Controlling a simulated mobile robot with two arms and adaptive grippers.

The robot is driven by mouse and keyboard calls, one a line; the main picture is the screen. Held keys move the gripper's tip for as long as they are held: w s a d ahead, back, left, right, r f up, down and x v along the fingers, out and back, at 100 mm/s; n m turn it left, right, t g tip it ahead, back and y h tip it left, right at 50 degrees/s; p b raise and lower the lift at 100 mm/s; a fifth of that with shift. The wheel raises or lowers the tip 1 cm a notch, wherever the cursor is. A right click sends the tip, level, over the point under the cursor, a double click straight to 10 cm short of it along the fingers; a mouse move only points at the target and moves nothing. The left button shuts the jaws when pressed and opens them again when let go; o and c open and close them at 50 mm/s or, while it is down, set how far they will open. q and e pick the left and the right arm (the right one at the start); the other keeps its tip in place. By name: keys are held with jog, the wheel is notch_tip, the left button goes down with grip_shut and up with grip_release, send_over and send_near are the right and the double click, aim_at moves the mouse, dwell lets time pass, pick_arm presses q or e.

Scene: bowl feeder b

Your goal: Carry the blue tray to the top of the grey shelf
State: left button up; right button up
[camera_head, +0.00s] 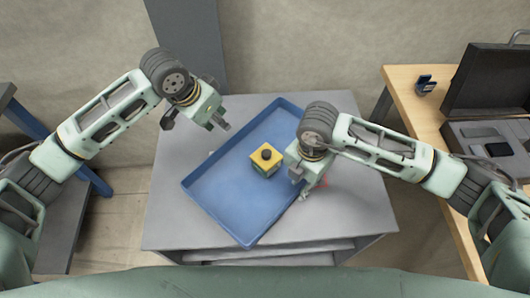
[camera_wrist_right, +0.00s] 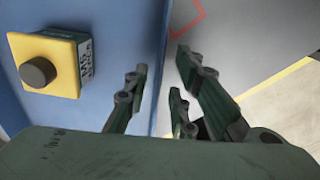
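The blue tray (camera_head: 215,190) lies flat and at an angle on the top of a grey shelf unit (camera_head: 170,215). A yellow box with a black knob (camera_head: 266,160) stands in the tray. My right gripper (camera_head: 304,188) is at the tray's right edge. In the right wrist view its fingers (camera_wrist_right: 160,92) are apart, with the tray wall (camera_wrist_right: 162,50) passing between them; contact cannot be seen. My left gripper (camera_head: 198,122) is open and empty, above and beyond the tray's left side, apart from it.
A dark rack with blue posts (camera_head: 35,125) stands at the left. A red outline (camera_wrist_right: 190,22) marks the grey top beside the tray.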

notch_tip(320, 180, up, 10)
jog(key=shift+r, duration=0.2)
dwell(0.6)
